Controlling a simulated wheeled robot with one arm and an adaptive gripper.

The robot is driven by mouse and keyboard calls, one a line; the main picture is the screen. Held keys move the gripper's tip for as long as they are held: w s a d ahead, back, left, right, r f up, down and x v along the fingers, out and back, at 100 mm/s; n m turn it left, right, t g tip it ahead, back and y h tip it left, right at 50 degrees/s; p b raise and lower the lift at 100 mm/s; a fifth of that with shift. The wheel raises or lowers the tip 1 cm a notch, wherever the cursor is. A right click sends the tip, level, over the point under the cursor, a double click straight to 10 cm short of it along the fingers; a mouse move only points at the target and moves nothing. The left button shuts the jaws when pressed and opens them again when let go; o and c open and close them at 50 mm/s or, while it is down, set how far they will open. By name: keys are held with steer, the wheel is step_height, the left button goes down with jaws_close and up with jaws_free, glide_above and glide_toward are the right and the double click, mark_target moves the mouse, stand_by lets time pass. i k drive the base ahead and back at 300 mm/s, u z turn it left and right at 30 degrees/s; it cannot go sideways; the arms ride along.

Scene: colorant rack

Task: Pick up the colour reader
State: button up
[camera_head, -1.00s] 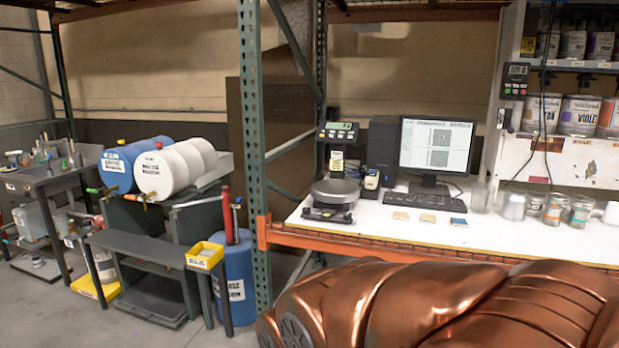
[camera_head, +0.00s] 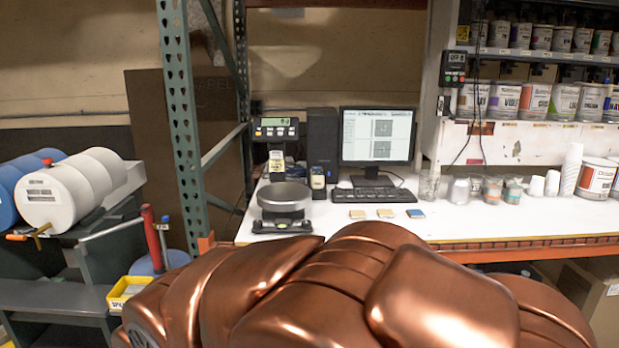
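The likely colour reader is a small upright handheld device (camera_head: 318,182), dark with a pale yellowish face. It stands on the white bench top, just right of the scale (camera_head: 284,196) and in front of the black computer tower (camera_head: 322,142). Its details are too small to read. My gripper is not in view. Copper-coloured parts of my own body fill the lower middle of the view and hide the front of the bench in places.
Three small colour sample blocks (camera_head: 385,213) lie in front of the keyboard (camera_head: 375,195) and monitor (camera_head: 377,138). Glasses and cups (camera_head: 493,188) stand to the right. A green rack post (camera_head: 182,130) rises left of the bench. Paint cans (camera_head: 505,100) fill the right shelves.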

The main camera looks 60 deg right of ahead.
mark_target(316, 177)
steer(key=z, duration=0.55)
steer(key=i, duration=0.85)
steer(key=z, duration=0.7)
